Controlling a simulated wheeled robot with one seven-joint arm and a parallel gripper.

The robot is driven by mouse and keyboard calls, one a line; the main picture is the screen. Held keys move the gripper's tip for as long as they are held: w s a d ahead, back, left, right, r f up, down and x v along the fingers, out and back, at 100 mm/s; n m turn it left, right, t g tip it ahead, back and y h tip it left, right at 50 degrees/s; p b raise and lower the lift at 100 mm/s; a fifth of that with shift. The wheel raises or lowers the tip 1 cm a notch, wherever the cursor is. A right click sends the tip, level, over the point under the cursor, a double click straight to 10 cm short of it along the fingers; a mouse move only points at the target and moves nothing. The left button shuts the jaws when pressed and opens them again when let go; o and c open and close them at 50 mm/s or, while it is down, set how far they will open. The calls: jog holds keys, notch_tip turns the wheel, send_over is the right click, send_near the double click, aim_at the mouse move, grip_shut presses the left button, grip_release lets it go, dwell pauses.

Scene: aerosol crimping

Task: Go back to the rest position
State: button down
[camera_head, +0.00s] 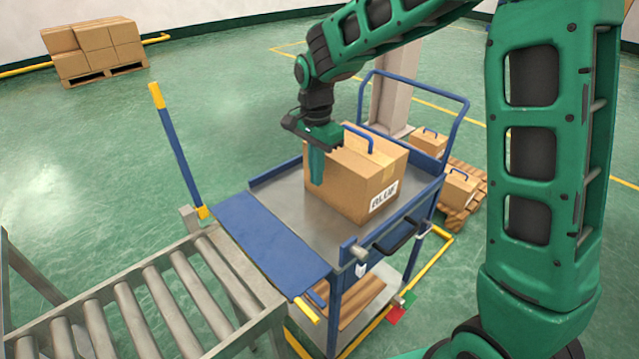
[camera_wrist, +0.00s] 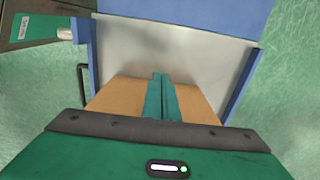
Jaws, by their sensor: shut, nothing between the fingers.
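My gripper (camera_head: 316,180) hangs at the left end of a cardboard box (camera_head: 372,168) that stands on the cart's top deck. The fingers are together and point down, with nothing between them. In the wrist view the shut fingers (camera_wrist: 160,98) show in front of the box (camera_wrist: 125,92). Whether they touch the box I cannot tell. The box has a blue handle (camera_head: 357,138) on top and a white label (camera_head: 384,197) on its front side. The blue cart (camera_head: 280,190) has a grey top deck.
A roller conveyor (camera_head: 150,300) ends at the cart's lowered blue flap (camera_head: 262,240). A blue and yellow post (camera_head: 178,150) rises beside it. The cart's blue push rail (camera_head: 462,120) stands behind the box. Smaller boxes (camera_head: 460,187) sit beyond the cart. Open green floor lies left of the cart.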

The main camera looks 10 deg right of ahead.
notch_tip(320, 180, up, 6)
jog(key=shift+n+h, duration=0.3)
jog(key=shift+n, duration=0.3)
jog(key=s+d, duration=0.2)
jog(key=d, duration=0.1)
jog(key=s+d+r, duration=0.1)
jog(key=s+d, duration=0.1)
jog(key=d, duration=0.2)
jog(key=s+d+r, duration=0.1)
jog(key=s+d, duration=0.1)
jog(key=d, duration=0.2)
jog(key=shift+s+d, duration=0.2)
jog(key=shift+d, duration=0.05)
jog(key=s+d+f+n, duration=0.1)
jog(key=s+d, duration=0.4)
jog(key=s, duration=0.4)
jog(key=s+d+f+n, duration=0.1)
jog(key=s+d, duration=0.3)
jog(key=s, duration=0.4)
jog(key=s+d+f+n, duration=0.1)
jog(key=s+d+n, duration=0.1)
jog(key=s+d, duration=0.3)
jog(key=s, duration=0.4)
jog(key=shift+s+d+y, duration=0.3)
jog(key=shift+y, duration=0.1)
jog(key=shift+w, duration=0.15)
